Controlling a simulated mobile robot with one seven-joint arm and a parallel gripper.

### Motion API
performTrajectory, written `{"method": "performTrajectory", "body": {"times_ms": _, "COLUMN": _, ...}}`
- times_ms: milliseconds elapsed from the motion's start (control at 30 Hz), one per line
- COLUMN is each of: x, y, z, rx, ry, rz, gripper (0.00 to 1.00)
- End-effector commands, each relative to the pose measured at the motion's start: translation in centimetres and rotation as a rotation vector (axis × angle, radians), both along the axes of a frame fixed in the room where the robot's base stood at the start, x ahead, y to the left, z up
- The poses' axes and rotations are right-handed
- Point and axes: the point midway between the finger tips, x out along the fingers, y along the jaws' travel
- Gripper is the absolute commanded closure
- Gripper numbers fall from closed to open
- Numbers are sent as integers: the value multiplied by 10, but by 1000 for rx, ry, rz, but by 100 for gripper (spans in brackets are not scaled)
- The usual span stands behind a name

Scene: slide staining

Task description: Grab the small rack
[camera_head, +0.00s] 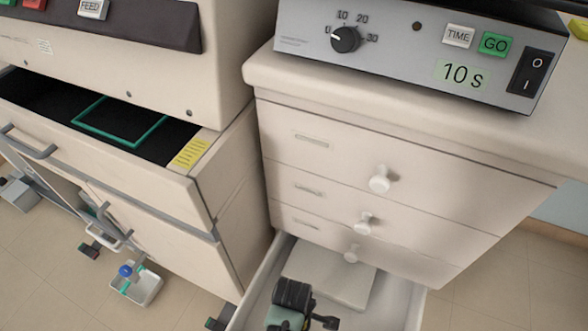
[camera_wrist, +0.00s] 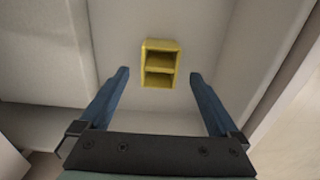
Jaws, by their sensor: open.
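The small rack, a yellow block with two open compartments (camera_wrist: 161,45), shows in the wrist view on the pale drawer floor. It lies ahead of my gripper (camera_wrist: 159,74), roughly centred between the two blue fingers. The fingers are open and apart, with nothing held between them. I cannot tell how much height separates the fingertips from the rack. In the head view, my dark wrist reaches down into the open bottom drawer (camera_head: 400,303). The rack cannot be seen in that view.
Drawer walls flank my gripper. Closed drawers with white knobs (camera_head: 380,180) are above, under a grey control box (camera_head: 410,55) reading 10 s. At left, a beige machine (camera_head: 110,75) stands over a dark open bay with a green outline (camera_head: 120,118). A small tray (camera_head: 136,290) shows low at left.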

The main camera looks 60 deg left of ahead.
Motion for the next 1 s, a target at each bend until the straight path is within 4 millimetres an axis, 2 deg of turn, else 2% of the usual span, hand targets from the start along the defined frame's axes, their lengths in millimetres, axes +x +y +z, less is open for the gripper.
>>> {"method": "performTrajectory", "body": {"times_ms": 300, "x": 1, "y": -2, "z": -46, "rx": -1, "ry": 1, "rz": 2, "gripper": 3}}
{"method": "performTrajectory", "body": {"times_ms": 567, "x": 2, "y": -2, "z": -47, "rx": 1, "ry": -1, "rz": 1, "gripper": 3}}
{"method": "performTrajectory", "body": {"times_ms": 667, "x": 2, "y": -2, "z": -47, "rx": 1, "ry": -1, "rz": 1, "gripper": 17}}
{"method": "performTrajectory", "body": {"times_ms": 1000, "x": 2, "y": -2, "z": -47, "rx": 1, "ry": -1, "rz": 1, "gripper": 78}}
